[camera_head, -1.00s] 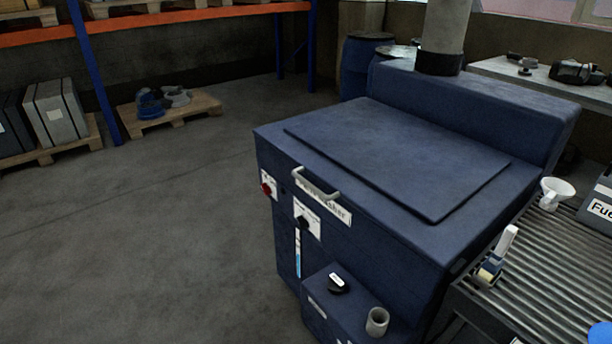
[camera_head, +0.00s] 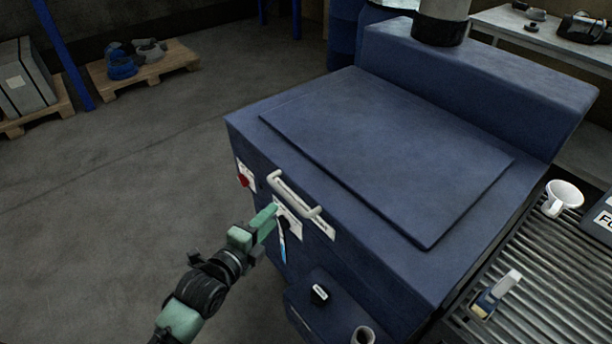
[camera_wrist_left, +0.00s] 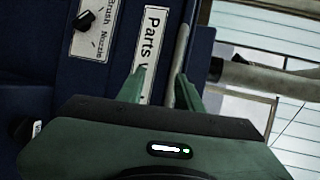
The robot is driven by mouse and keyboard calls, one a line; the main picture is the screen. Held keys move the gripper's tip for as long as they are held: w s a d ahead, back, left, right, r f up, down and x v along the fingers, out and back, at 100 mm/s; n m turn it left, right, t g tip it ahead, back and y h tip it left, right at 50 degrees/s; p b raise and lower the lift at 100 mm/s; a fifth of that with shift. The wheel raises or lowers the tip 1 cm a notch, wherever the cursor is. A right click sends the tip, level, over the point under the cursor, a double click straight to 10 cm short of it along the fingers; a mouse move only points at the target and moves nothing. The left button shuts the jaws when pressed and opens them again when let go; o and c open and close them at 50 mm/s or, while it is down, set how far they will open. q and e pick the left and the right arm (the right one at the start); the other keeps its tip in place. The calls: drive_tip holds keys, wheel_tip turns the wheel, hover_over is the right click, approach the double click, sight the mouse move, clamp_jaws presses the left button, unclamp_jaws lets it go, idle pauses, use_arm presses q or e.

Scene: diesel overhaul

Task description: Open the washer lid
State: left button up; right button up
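The parts washer (camera_head: 330,240) is a dark blue cabinet in the head view. Its lid (camera_head: 390,150) lies flat and closed on top. A pale bar handle (camera_head: 294,194) sits at the lid's front edge, above the label. My left gripper (camera_head: 272,212) is at the washer's front, close by the handle. In the left wrist view its two green fingers (camera_wrist_left: 160,82) are apart, and the handle bar (camera_wrist_left: 179,58) shows between them, nearer the right finger. Whether they touch it, I cannot tell. The "Parts" label (camera_wrist_left: 151,40) is beside it. My right gripper is not in view.
A dial (camera_head: 284,222) and a red switch (camera_head: 243,181) are on the washer's front. A lower box with a black knob (camera_head: 319,293) juts out below. A roller conveyor (camera_head: 540,290) holds a white cup-like item (camera_head: 563,197) at right.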

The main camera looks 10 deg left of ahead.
sight(287, 195)
use_arm(q)
drive_tip(key=shift+w+d+r+m+t, duration=0.15)
drive_tip(key=shift+w+d+r+m, duration=0.1)
drive_tip(key=shift+r, duration=0.3)
drive_tip(key=shift+w+d+r+m+t, duration=0.15)
drive_tip(key=shift+w+d+r, duration=0.1)
drive_tip(key=shift+r, duration=0.3)
drive_tip(key=p+x, duration=0.1)
drive_tip(key=x, duration=0.5)
drive_tip(key=shift+w+d+f, duration=0.1)
drive_tip(key=shift+w+f, duration=0.05)
drive_tip(key=shift+w, duration=0.2)
clamp_jaws()
